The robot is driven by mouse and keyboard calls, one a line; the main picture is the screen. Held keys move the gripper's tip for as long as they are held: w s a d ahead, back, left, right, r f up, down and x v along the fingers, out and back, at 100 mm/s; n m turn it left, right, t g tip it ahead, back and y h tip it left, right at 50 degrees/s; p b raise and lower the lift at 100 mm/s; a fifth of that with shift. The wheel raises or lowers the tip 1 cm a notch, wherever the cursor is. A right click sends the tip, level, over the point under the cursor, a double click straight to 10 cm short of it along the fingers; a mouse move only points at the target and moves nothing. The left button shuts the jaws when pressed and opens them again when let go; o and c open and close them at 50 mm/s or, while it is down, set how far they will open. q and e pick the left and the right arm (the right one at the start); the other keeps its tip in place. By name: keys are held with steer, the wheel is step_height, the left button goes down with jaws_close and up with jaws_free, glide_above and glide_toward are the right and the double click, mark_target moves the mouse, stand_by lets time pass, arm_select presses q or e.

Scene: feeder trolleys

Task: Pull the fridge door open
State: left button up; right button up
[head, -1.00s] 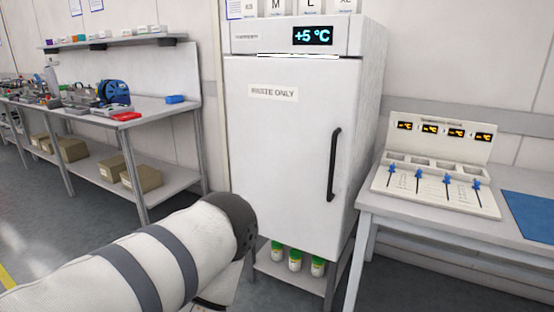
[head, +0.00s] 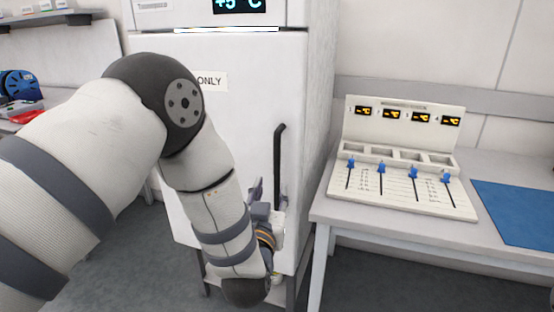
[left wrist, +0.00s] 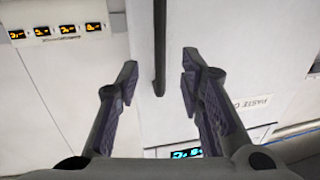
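The white fridge door (head: 240,130) is shut, with a "+5 °C" display above it. Its black vertical handle (head: 278,165) is on the right side of the door. My left arm crosses in front of the door and hides part of its label. My left gripper (head: 267,192) is by the lower part of the handle. In the left wrist view the left gripper (left wrist: 159,68) is open and empty, with one finger on each side of the handle (left wrist: 159,45). Neither finger visibly touches it. My right gripper is not in view.
A table (head: 325,208) stands right of the fridge with a slider panel (head: 400,185) and a blue mat (head: 520,210). A shelf bench (head: 50,105) with a blue reel (head: 18,86) is at the left. Grey floor shows in front.

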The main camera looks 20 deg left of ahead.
mark_target(277, 168)
arm_select(q)
steer(key=w, duration=0.3)
steer(key=w+a+b, duration=0.1)
steer(key=w, duration=0.5)
steer(key=shift+w+a+f+b, duration=0.15)
steer(key=shift+w+a+b, duration=0.15)
steer(key=shift+w+b, duration=0.05)
steer(key=shift+w+r, duration=0.25)
steer(key=shift+w, duration=0.35)
jaws_close()
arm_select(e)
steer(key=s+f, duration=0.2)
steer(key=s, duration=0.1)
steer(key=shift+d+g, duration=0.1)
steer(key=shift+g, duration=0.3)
